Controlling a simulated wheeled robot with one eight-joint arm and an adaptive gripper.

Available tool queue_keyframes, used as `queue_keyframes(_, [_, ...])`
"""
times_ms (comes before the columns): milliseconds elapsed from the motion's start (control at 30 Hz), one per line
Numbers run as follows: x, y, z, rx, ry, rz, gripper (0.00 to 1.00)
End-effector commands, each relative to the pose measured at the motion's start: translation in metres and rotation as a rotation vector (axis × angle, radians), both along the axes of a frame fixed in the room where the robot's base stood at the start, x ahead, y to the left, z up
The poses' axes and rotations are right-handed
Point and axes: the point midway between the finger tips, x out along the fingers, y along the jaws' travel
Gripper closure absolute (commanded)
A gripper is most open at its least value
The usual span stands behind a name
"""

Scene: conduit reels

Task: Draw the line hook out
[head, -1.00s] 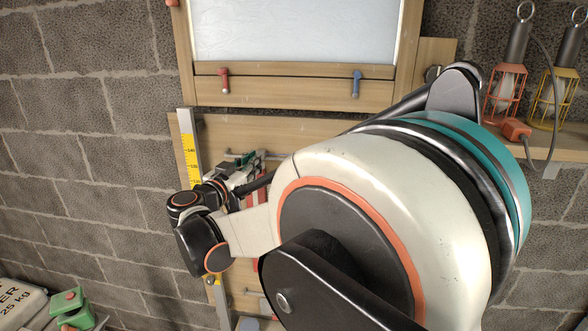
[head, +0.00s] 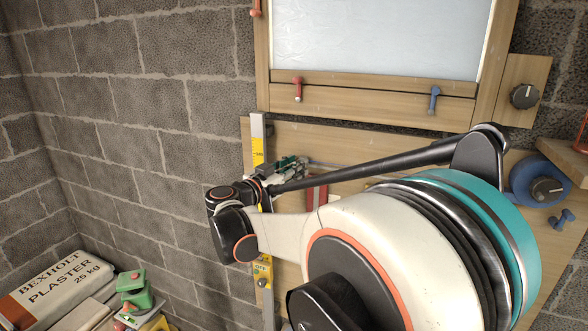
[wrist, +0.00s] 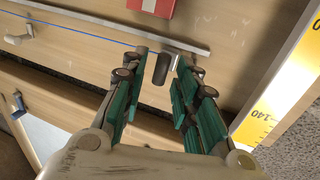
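My gripper (wrist: 161,72) has green-padded fingers. In the wrist view they stand on either side of a dark rounded grip, which I take to be the line hook (wrist: 162,68), with a bright metal piece beside it. A thin blue line (wrist: 85,29) runs straight from the upper left to the gripper. In the head view my gripper (head: 288,170) is by the wooden board, close to the upright yellow scale (head: 258,150); the hook is too small to make out there.
A metal rail (wrist: 110,30) crosses the board behind the line. A red and white plate (head: 316,194) is on the board. A blue reel (head: 538,180) is at the right. A shutter with a red lever (head: 298,88) and a blue lever (head: 434,98) is above. Plaster bags (head: 62,285) lie lower left.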

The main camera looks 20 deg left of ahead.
Motion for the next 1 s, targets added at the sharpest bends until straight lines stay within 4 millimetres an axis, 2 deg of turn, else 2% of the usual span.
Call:
queue_keyframes(300, [-0.001,0.000,0.000,0.000,0.000,0.000,0.68])
queue_keyframes(433, [-0.010,0.003,0.000,0.000,0.000,0.002,0.68])
queue_keyframes(567, [-0.031,0.009,0.000,0.000,0.000,0.003,0.68])
queue_keyframes(800, [-0.079,0.022,0.000,0.000,0.000,0.003,0.68])
queue_keyframes(1000, [-0.106,0.029,0.000,0.000,0.000,0.002,0.68])
